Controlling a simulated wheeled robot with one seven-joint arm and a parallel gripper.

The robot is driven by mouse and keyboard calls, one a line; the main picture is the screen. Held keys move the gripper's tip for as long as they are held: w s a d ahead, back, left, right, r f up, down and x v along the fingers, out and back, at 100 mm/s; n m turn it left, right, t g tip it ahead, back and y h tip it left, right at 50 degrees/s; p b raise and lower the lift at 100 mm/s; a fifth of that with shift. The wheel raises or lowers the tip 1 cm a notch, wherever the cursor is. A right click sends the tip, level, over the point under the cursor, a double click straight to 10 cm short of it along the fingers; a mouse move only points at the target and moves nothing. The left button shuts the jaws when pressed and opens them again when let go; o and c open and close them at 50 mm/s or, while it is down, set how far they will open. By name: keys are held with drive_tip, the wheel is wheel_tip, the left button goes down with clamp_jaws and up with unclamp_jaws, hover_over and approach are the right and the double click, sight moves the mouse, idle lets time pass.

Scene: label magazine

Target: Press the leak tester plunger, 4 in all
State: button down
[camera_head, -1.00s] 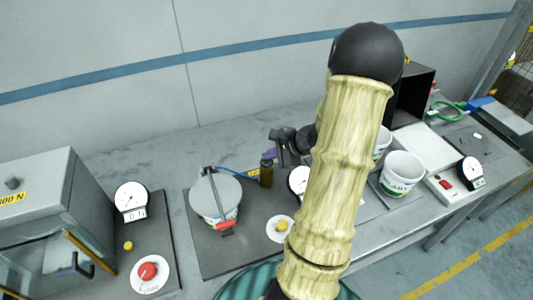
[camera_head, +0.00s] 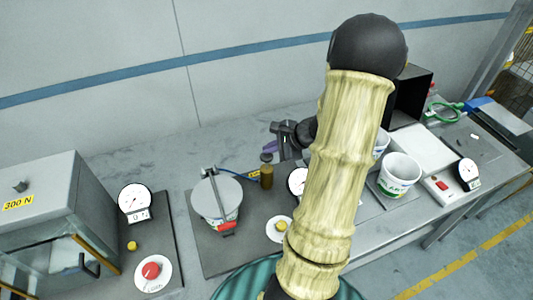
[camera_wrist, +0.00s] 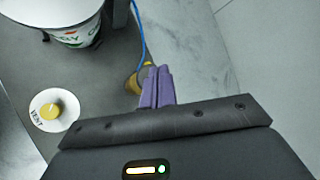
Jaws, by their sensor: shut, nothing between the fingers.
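The leak tester's brass plunger (camera_head: 266,177) stands upright on a dark base plate, with a dark knob on top. In the wrist view part of the brass plunger (camera_wrist: 133,83) shows beside and partly behind my fingers. My gripper (camera_head: 270,146) has purple fingers, shut together and empty, just above the knob in the head view. In the wrist view my gripper (camera_wrist: 155,85) hides most of the plunger. I cannot tell whether they touch. A white tub (camera_head: 229,219) sits clamped under the tester's lid (camera_head: 215,192). A yellow vent button (camera_head: 281,225) is in front.
A dial gauge (camera_head: 297,182) is partly hidden by my arm. To the left stand a glass-fronted press (camera_head: 45,215), a dial reading about 0 N (camera_head: 135,200) and a red button (camera_head: 151,270). White tubs (camera_head: 399,174) stand at right. A blue hose (camera_wrist: 140,35) runs beside the plunger.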

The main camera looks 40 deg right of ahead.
sight(270, 157)
drive_tip(key=shift+r, duration=0.25)
drive_tip(key=shift+r+p, duration=1.8)
drive_tip(key=shift+r, duration=0.75)
drive_tip(key=shift+a+f, duration=0.1)
drive_tip(key=shift+a, duration=0.05)
idle(0.7)
drive_tip(key=s+a+n+g+h, duration=0.2)
drive_tip(key=s+a+n, duration=0.2)
drive_tip(key=a+n, duration=0.6)
drive_tip(key=s+a+r+n+g+h+b, duration=0.1)
drive_tip(key=s+a+n, duration=0.4)
drive_tip(key=a+n, duration=0.6)
drive_tip(key=shift+s+a+r+n+g+h, duration=0.25)
drive_tip(key=shift+a+g+h, duration=0.35)
drive_tip(key=shift+g, duration=0.7)
drive_tip(key=shift+w, duration=0.1)
